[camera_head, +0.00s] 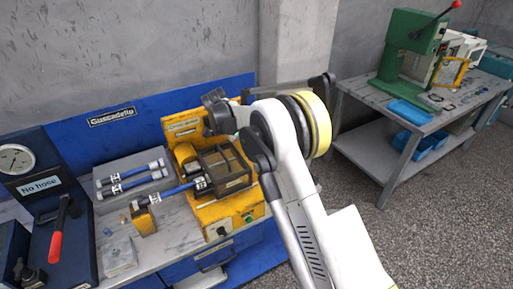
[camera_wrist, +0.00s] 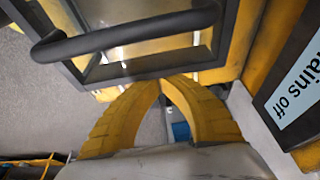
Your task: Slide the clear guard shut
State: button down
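The guard (camera_wrist: 215,68) shows in the wrist view as a dark frame around a see-through pane, with a dark bar handle (camera_wrist: 125,36) across it. In the head view, a dark-framed box that looks like the guard (camera_head: 222,165) is on the yellow machine (camera_head: 215,213). My gripper (camera_wrist: 160,84) has two yellow fingers that meet at the tips, with nothing seen between them. The tips are close to the guard's lower frame edge, below the handle in the picture. I cannot tell whether they touch it. In the head view I cannot make out the fingertips.
Blue hoses (camera_head: 130,183) lie on a tray left of the machine. A dark panel with a gauge (camera_head: 15,159) and a red lever (camera_head: 56,234) stands far left.

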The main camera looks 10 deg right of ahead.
aim_at(233, 155)
jog(key=a, duration=0.2)
jog(key=s+a, duration=0.1)
jog(key=a, duration=0.2)
jog(key=s+a, duration=0.1)
jog(key=a, duration=0.1)
jog(key=shift+s+a, duration=0.25)
jog(key=shift+a, duration=0.25)
